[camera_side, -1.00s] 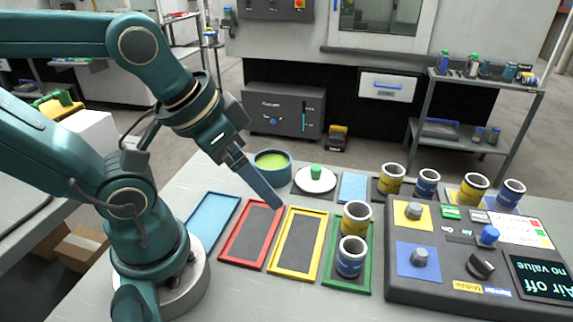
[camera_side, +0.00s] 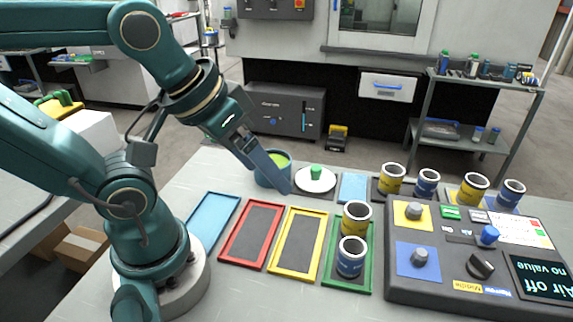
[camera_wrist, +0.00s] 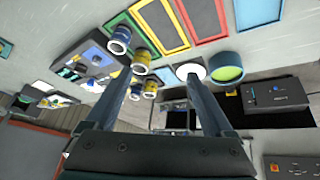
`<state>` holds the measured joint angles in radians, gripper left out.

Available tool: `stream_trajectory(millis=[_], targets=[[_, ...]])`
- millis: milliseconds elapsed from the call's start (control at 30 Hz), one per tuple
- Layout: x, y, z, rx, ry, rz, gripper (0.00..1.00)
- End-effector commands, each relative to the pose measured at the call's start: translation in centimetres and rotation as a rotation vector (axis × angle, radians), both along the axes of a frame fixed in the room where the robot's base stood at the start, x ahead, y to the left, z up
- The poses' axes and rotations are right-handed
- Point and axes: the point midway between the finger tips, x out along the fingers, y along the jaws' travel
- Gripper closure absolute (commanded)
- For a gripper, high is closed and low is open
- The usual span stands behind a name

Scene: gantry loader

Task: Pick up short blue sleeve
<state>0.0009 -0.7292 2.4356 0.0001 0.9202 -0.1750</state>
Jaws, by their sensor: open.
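Three blue sleeves with white rims show in the side view. One blue sleeve (camera_side: 350,260) stands upright at the near end of the green-framed tray (camera_side: 332,278); it also shows in the wrist view (camera_wrist: 120,38). Another blue sleeve (camera_side: 427,184) and a third blue sleeve (camera_side: 511,194) stand behind the control panel. I cannot tell which one is meant by short. My gripper (camera_side: 287,190) is open and empty above the table, by the white disc, left of all the sleeves. In the wrist view its two fingers (camera_wrist: 157,72) are spread apart.
Yellow sleeves (camera_side: 356,218) (camera_side: 391,179) (camera_side: 473,189) stand close to the blue ones. The control panel (camera_side: 440,285) with knobs fills the right. A round green-topped container (camera_side: 265,178) and white disc (camera_side: 326,184) are near my fingers. Red (camera_side: 232,256) and yellow (camera_side: 277,269) trays are empty.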

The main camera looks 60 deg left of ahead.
Motion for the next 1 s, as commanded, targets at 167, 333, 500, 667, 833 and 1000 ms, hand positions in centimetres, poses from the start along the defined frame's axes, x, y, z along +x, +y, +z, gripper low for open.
stream_trajectory(millis=[167,333,500,667,833,1000], targets=[[2.7,-0.8,1.4,-0.092,0.046,0.133,0.13],[5.5,-2.1,1.3,-0.154,0.125,0.233,0.13],[8.6,-4.1,-0.3,-0.186,0.228,0.319,0.13],[10.7,-6.3,-3.3,-0.18,0.332,0.368,0.13],[11.7,-8.3,-7.0,-0.139,0.429,0.366,0.13],[11.2,-9.3,-9.5,-0.098,0.494,0.341,0.13]])
